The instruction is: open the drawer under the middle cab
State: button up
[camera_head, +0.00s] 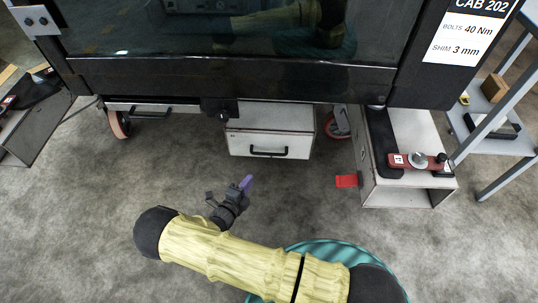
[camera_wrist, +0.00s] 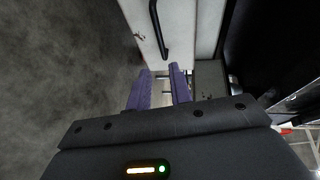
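The cab (camera_head: 230,80), with a sign reading CAB 202 (camera_head: 472,30), fills the top of the head view. Under it is a white drawer (camera_head: 240,144) with a black bar handle (camera_head: 268,153). The drawer looks shut, with no opening visible at its front. In the wrist view the handle (camera_wrist: 159,30) is ahead of the fingers on the white drawer front (camera_wrist: 185,30). My gripper (camera_head: 244,185) is in front of the drawer, lower left of the handle, and apart from it. In the wrist view my gripper (camera_wrist: 159,74) has its purple fingers apart with nothing held between them.
An open-ended white box (camera_head: 405,190) with a red tool (camera_head: 418,161) on top stands right of the drawer. A red tab (camera_head: 347,181) sticks out beside it. Trolley wheels (camera_head: 118,124) flank the drawer. A shelf rack (camera_head: 495,125) stands far right. The floor before the drawer is clear.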

aim_at(269, 153)
jog(key=b+x, duration=0.4)
jog(key=x, duration=0.4)
jog(key=b+x, duration=0.4)
jog(key=x, duration=0.5)
jog(key=shift+f, duration=0.25)
jog(key=shift+w+r, duration=0.1)
jog(key=shift+w, duration=0.05)
grip_shut()
